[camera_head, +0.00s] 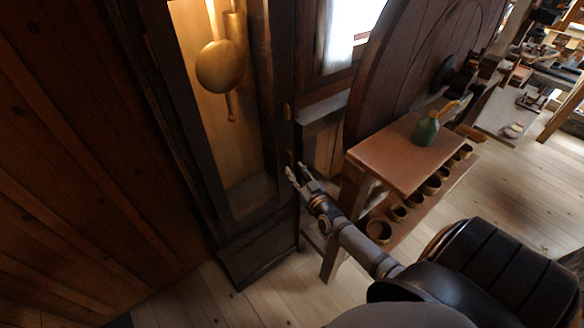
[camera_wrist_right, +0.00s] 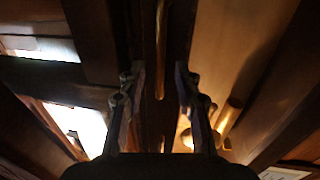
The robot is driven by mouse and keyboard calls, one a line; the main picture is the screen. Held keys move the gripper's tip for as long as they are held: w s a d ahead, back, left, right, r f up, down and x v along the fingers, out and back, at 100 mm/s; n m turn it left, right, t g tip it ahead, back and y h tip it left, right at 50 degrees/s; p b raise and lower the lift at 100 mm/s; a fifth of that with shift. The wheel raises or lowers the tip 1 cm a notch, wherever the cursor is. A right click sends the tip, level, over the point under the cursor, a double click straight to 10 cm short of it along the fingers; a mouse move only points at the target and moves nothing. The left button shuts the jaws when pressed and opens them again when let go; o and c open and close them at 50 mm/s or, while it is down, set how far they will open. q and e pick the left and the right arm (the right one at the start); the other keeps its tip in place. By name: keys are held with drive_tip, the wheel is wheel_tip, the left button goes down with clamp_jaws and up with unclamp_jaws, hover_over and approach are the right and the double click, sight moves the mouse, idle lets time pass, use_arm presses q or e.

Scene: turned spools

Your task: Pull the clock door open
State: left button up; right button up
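The tall dark wooden clock case (camera_head: 240,262) stands left of centre in the head view. Its narrow lit front shows a brass pendulum (camera_head: 221,67) inside. The dark right-hand upright of its front (camera_head: 273,100) is close to my right gripper (camera_head: 299,174). In the right wrist view, the gripper (camera_wrist_right: 160,72) has its two fingers apart. A slim brass bar (camera_wrist_right: 160,50), apparently the door's handle, shows between them against dark wood. I cannot tell whether the fingers are level with the bar or short of it. The clock door looks shut. My left gripper is not in view.
A plank wall (camera_head: 75,180) is at left. Floor (camera_head: 490,190) is open at right.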

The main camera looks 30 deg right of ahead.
sight(292, 166)
drive_tip(key=shift+w+d+b, duration=0.2)
drive_tip(key=shift+w+b, duration=0.15)
drive_tip(key=shift+w, duration=1.4)
clamp_jaws()
